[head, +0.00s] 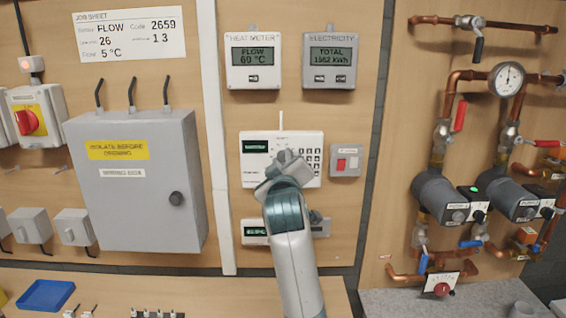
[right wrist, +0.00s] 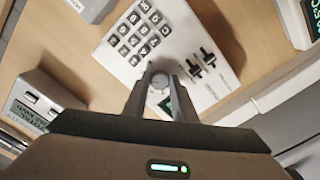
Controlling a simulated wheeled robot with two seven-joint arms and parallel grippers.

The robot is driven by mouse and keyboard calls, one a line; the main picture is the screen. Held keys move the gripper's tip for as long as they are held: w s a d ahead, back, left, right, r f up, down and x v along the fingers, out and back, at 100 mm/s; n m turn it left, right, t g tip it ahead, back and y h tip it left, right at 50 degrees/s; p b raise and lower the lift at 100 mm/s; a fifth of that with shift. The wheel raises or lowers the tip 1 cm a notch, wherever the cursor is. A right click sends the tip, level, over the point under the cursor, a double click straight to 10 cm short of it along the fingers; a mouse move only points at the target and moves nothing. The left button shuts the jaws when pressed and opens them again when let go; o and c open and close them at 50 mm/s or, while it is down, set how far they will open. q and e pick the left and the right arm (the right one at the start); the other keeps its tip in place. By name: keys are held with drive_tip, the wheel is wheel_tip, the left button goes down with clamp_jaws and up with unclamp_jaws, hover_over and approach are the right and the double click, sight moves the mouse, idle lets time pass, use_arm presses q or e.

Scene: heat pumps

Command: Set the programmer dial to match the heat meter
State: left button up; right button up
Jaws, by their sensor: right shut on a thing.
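The heat meter (head: 253,60) hangs at the top middle of the board in the head view. Its screen reads FLOW and what looks like 60 or 69 °C. The white programmer (head: 310,178) is below it, with a dark screen (head: 254,146) at left and a keypad (head: 310,157) at right. My right gripper (head: 284,163) is in front of the programmer's middle and hides its dial in the head view. In the right wrist view, the fingers are shut on the round grey dial (right wrist: 160,81), between the keypad and two sliders. My left gripper is not in view.
An electricity meter (head: 330,61) hangs beside the heat meter. A small switch box (head: 346,160) with a red rocker is just right of the programmer. Another display unit (head: 255,231) is below it. A grey wiring box (head: 137,205) stands out at left; pipes and pumps (head: 437,192) fill the right.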

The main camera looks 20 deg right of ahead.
drive_tip(key=shift+f, duration=0.15)
drive_tip(key=o, duration=1)
drive_tip(key=shift+o, duration=0.2)
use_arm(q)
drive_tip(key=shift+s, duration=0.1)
